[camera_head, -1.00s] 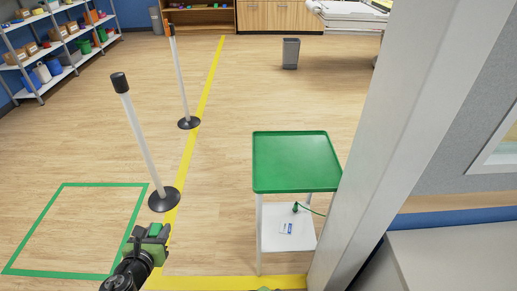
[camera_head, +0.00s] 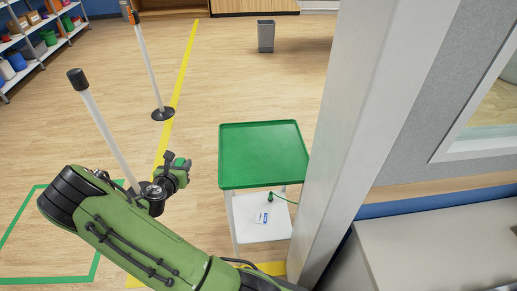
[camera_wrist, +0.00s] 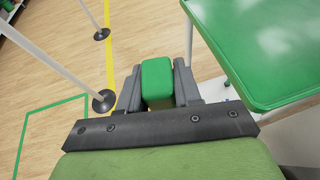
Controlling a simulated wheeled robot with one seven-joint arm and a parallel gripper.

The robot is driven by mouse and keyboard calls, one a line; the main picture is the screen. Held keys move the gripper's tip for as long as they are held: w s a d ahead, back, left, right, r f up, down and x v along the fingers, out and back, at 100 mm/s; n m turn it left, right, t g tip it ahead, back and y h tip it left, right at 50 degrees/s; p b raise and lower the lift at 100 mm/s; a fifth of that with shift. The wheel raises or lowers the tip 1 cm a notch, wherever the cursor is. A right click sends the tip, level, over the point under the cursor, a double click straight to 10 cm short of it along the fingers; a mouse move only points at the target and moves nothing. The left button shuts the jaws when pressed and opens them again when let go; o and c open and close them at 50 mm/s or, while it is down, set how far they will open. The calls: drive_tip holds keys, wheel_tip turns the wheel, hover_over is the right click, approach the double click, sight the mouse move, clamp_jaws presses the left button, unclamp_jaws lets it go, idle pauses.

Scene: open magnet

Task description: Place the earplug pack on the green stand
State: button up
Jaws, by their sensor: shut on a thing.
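The green stand (camera_head: 262,152) has a green tray top with a raised rim; its top also shows at the upper right of the wrist view (camera_wrist: 262,45). My gripper (camera_head: 181,167) is left of the stand in the head view. In the wrist view, my gripper (camera_wrist: 158,78) is shut on a small green block with rounded edges (camera_wrist: 157,79), which I take to be the earplug pack. It sits between both fingers, apart from the stand. The visible stand top is empty.
A white pillar (camera_head: 362,130) stands close to the stand's right side. Posts on black bases (camera_head: 163,114) stand to the left along a yellow floor line (camera_head: 180,80). A small white and blue item (camera_head: 262,218) lies on the stand's lower shelf. A grey bin (camera_head: 266,37) stands behind.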

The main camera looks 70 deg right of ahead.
drive_tip(key=s+d+r+m+g, duration=0.1)
drive_tip(key=s+d+r, duration=0.1)
drive_tip(key=s+d, duration=0.55)
wheel_tip(320, 180, up, 3)
drive_tip(key=m+g, duration=0.1)
drive_tip(key=g, duration=0.1)
hover_over(243, 156)
wheel_tip(243, 156, down, 10)
drive_tip(key=b, duration=0.3)
drive_tip(key=shift+a+f, duration=0.1)
drive_tip(key=shift+f, duration=0.1)
drive_tip(key=shift+r, duration=0.1)
drive_tip(key=o, duration=0.6)
drive_tip(key=shift+c, duration=0.2)
drive_tip(key=o, duration=0.4)
drive_tip(key=shift+o, duration=0.2)
